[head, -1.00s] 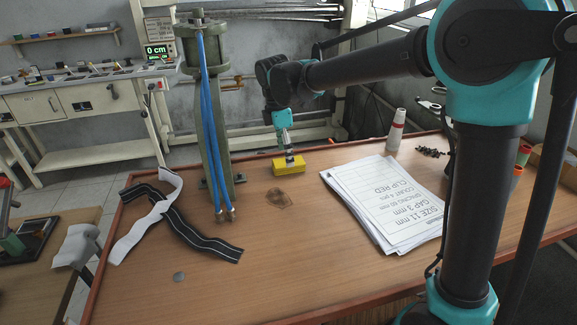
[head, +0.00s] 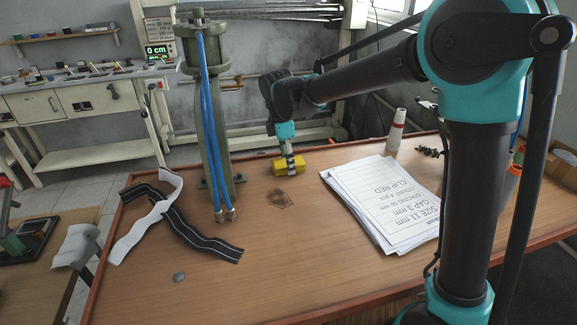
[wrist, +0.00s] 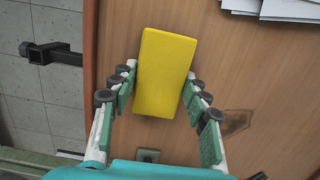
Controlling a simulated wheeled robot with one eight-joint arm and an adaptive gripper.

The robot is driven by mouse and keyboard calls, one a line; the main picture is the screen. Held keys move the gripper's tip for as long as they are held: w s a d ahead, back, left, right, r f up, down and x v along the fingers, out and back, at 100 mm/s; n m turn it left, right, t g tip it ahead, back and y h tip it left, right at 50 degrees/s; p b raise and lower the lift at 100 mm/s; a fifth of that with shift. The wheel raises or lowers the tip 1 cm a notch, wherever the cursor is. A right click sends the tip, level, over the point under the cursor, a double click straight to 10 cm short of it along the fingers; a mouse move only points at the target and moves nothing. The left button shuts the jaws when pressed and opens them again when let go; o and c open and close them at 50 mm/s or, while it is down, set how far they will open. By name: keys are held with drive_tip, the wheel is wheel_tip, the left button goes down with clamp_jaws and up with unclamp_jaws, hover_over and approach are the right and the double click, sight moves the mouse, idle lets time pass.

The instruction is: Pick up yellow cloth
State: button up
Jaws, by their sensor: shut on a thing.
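The yellow cloth (head: 280,166) is a small, block-like yellow piece at the far side of the wooden table in the head view. My gripper (head: 291,163) is over it from above, with its fingers down around the cloth. In the wrist view the cloth (wrist: 165,72) lies between the two green-padded fingers of my gripper (wrist: 158,98), which are closed against its sides. The cloth seems to be at table level; I cannot tell whether it is lifted.
A green cylinder stand (head: 211,120) with blue hoses is left of my gripper. A paper stack (head: 385,200) lies to the right, with a white-and-red bottle (head: 396,130) behind it. Black and white strips (head: 190,228) lie at left. The table's front middle is clear.

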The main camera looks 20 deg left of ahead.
drive_tip(key=shift+r, duration=0.1)
wheel_tip(320, 180, up, 20)
idle(0.7)
